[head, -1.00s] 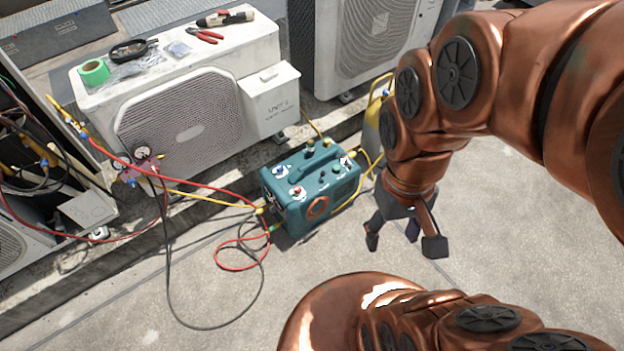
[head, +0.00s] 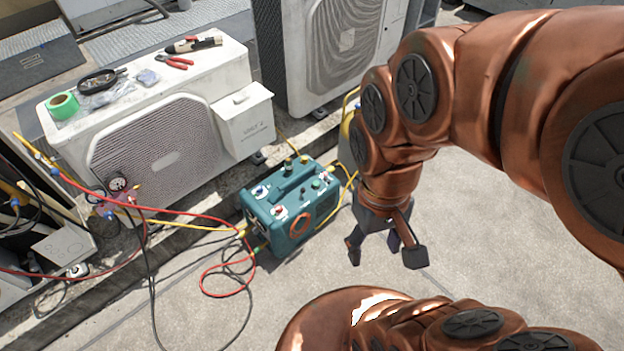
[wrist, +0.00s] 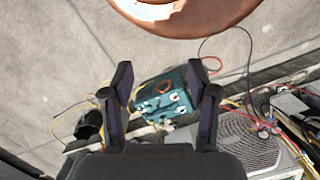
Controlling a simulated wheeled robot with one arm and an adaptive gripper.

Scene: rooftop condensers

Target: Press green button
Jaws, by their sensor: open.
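A teal machine (head: 290,213) with a carry handle stands on the roof floor in the head view, with knobs and fittings on its top. A small green button (head: 317,184) sits near the right end of that top. My gripper (head: 385,252) is open and empty, pointing down to the right of the machine and apart from it. In the wrist view the machine (wrist: 152,98) shows between and beyond the two open fingers (wrist: 160,76). I cannot pick out the green button for sure in the wrist view.
Red, yellow and black hoses (head: 228,270) trail left of the machine. A white condenser unit (head: 150,150) stands behind it, with tape and tools on top. Another condenser (head: 335,50) stands farther back. A yellow cylinder (head: 347,135) is partly behind my arm.

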